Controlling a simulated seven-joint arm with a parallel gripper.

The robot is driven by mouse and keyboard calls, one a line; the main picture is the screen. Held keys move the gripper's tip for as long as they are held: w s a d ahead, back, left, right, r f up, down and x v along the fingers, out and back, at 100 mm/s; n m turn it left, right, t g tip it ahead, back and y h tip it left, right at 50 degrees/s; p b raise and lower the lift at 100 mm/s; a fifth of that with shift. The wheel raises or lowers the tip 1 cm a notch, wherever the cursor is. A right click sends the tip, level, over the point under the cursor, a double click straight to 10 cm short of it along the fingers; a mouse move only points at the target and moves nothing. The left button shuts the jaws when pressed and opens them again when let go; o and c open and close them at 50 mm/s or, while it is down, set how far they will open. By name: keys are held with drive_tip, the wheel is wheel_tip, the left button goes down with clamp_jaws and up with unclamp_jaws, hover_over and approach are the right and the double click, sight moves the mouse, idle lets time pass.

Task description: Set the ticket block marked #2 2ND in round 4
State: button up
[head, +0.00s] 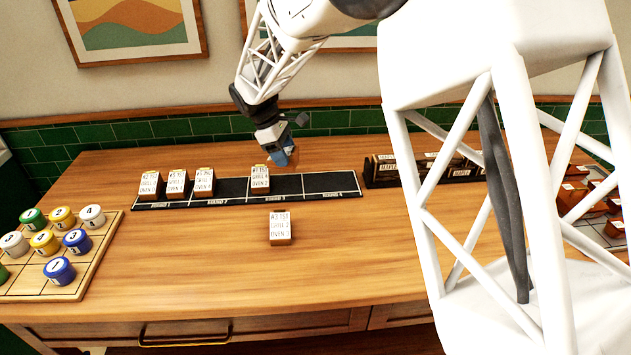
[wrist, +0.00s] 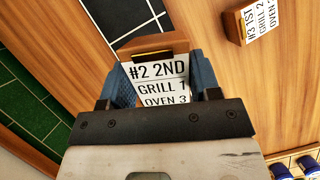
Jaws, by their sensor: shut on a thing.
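My gripper (head: 284,152) is above the far edge of the dark round board (head: 318,185), behind its Round 3 and Round 4 sections. It is shut on the ticket block marked #2 2ND (wrist: 158,72), whose label reads GRILL 1, OVEN 3 in the wrist view. The blue fingers of my gripper (wrist: 163,84) sit on either side of the block. In the head view the block is mostly hidden by the fingers. The Round 4 section at the board's right end is bare. One ticket block (head: 260,178) stands on Round 3.
Several ticket blocks (head: 177,184) stand on the board's left part. A loose block (head: 280,229) stands on the table in front of the board. A dark rack (head: 380,173) is just right of the board. A tray with numbered pots (head: 108,232) is at left.

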drive_tip(key=w+d+r+m+g+y, duration=0.1)
drive_tip(key=w+d+m, duration=0.35)
drive_tip(key=d, duration=0.35)
drive_tip(key=w+d+r+m+g+y, duration=0.1)
drive_tip(key=w+d+m+g, duration=0.15)
drive_tip(key=w+d, duration=0.35)
drive_tip(key=s+a+f+n+t+y, duration=0.1)
drive_tip(key=s+f+n+t, duration=0.2)
drive_tip(key=s+n, duration=0.7)
drive_tip(key=s+a+f+n+t+y, duration=0.1)
drive_tip(key=s+f+n+t, duration=0.3)
drive_tip(key=s+n, duration=0.7)
drive_tip(key=shift+a+f+n+t, duration=0.4)
drive_tip(key=shift+n+t, duration=0.75)
drive_tip(key=shift+n, duration=2.55)
drive_tip(key=shift+r, duration=0.1)
drive_tip(key=w, duration=0.5)
drive_tip(key=w+a+f, duration=0.1)
drive_tip(key=w, duration=0.4)
drive_tip(key=w+a, duration=0.1)
drive_tip(key=w, duration=0.4)
drive_tip(key=shift+f, duration=0.2)
